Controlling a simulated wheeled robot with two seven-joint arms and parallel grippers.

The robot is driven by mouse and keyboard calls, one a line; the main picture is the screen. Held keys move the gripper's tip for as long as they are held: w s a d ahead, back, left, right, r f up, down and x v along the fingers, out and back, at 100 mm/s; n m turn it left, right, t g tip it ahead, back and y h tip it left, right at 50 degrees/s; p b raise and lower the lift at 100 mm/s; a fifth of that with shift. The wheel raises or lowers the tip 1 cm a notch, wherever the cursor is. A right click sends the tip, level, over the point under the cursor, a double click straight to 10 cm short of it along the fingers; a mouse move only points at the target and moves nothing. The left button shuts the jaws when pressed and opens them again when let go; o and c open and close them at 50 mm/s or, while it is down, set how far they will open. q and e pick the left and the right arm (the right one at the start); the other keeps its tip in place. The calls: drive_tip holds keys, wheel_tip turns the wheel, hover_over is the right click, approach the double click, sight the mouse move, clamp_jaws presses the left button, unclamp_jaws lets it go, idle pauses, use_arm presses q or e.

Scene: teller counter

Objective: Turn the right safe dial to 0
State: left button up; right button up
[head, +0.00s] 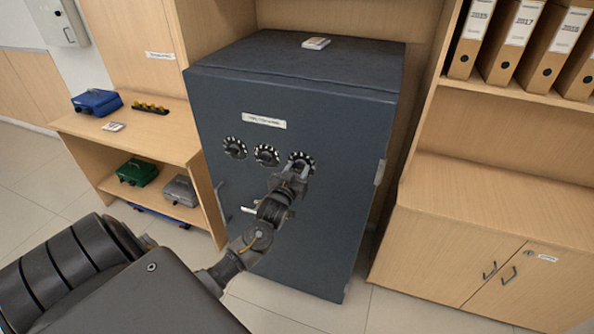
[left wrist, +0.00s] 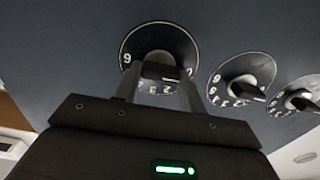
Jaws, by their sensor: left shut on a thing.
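The right safe dial (head: 302,158), black with white numerals, is the rightmost of three dials on the front of a dark grey safe (head: 330,215). My left gripper (head: 298,170) reaches it from below and is shut on its knob. In the left wrist view, the right dial (left wrist: 160,35) fills the top middle, with the gripper fingers (left wrist: 158,88) on either side of the knob. A few numerals show around its rim, but the fingers and knob hide others. I cannot tell which number it is set to. My right gripper is not in view.
The middle dial (head: 266,155) and left dial (head: 235,147) sit close beside it. A small pad (head: 316,43) lies on the safe. A wooden shelf (head: 165,140) with cash boxes stands left; a wooden cabinet (head: 480,225) stands right.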

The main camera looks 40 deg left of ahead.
use_arm(q)
drive_tip(key=o, duration=1)
drive_tip(key=shift+b+v, duration=1.3)
drive_tip(key=shift+v, duration=4.1)
drive_tip(key=shift+d, duration=0.15)
